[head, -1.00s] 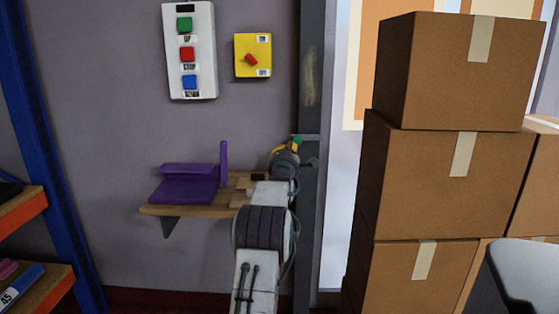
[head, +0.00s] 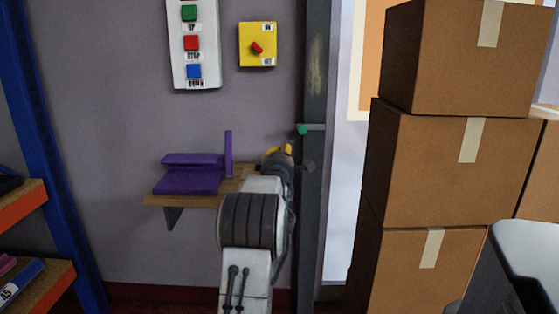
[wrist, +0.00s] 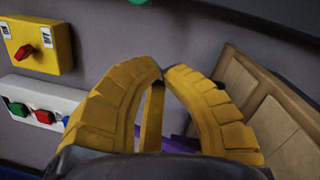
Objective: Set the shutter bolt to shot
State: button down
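The shutter bolt appears to be the grey bar with a green knob (head: 303,129) at its left end, level against the dark post in the head view. A green edge, likely the same knob (wrist: 140,1), shows at the top of the wrist view. My gripper (head: 284,150) is just below and left of the knob, apart from it. In the wrist view my gripper's yellow fingers (wrist: 162,72) come together at the tips with nothing between them. I cannot tell how far the bolt is slid.
A wooden shelf (head: 170,200) holds a purple object (head: 188,181) left of my gripper. Above are a button panel (head: 193,43) and a yellow switch box (head: 258,44). Stacked cardboard boxes (head: 450,170) stand right of the post (head: 313,80). Blue racking (head: 48,150) is at left.

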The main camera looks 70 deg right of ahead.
jog(key=shift+v, duration=2.4)
